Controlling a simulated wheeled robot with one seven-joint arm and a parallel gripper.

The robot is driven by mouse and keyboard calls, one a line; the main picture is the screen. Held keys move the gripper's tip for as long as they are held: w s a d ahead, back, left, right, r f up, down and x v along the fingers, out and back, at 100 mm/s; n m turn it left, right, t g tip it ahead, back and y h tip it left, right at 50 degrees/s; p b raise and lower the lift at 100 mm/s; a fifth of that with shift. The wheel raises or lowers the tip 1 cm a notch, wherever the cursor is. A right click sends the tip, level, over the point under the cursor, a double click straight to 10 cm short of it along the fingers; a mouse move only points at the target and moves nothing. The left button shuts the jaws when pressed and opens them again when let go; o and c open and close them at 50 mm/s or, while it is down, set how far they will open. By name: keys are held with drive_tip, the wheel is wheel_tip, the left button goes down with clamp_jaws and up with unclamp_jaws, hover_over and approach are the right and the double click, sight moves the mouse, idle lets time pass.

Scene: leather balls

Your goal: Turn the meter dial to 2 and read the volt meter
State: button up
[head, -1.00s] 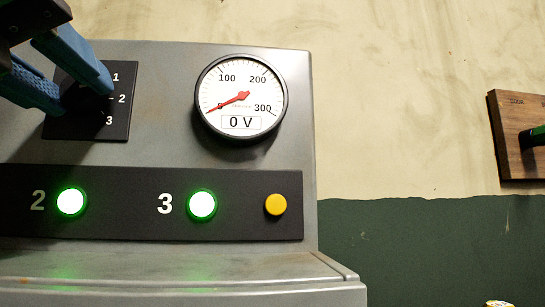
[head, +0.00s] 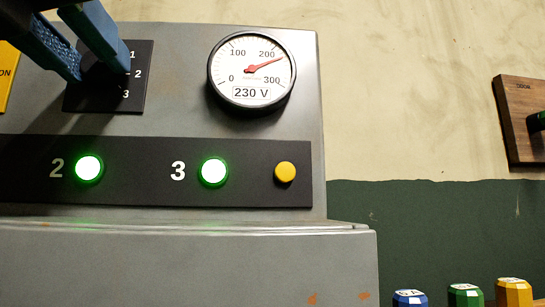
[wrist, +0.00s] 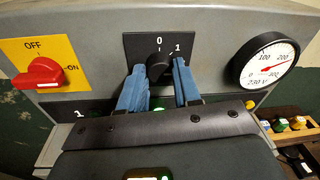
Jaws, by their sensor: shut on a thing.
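The dial is a black knob (wrist: 158,66) on a black plate (head: 136,97) on the grey cabinet front. The plate's 1, 2 and 3 show in the head view, and 0 and 1 in the wrist view. My gripper (head: 102,73) has its blue fingers on both sides of the knob, shut on it; it also shows in the wrist view (wrist: 160,82). The fingers hide part of the knob, and I cannot tell exactly which number it points to. The round volt meter (head: 252,71) reads 230 V, its red needle past 200.
Lamps 2 (head: 89,168) and 3 (head: 214,171) glow green below, beside a yellow button (head: 285,172). A red switch (wrist: 38,74) on a yellow plate has its handle toward ON. Coloured objects (head: 466,295) stand at the lower right. A wooden board (head: 520,130) hangs on the wall.

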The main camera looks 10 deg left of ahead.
drive_tip(key=o, duration=1.1)
drive_tip(key=shift+c, duration=0.2)
drive_tip(key=s+d, duration=0.1)
drive_tip(key=s, duration=0.6)
drive_tip(key=shift+s+r+b, duration=0.35)
drive_tip(key=shift+b, duration=0.05)
drive_tip(key=shift+s+d, duration=0.1)
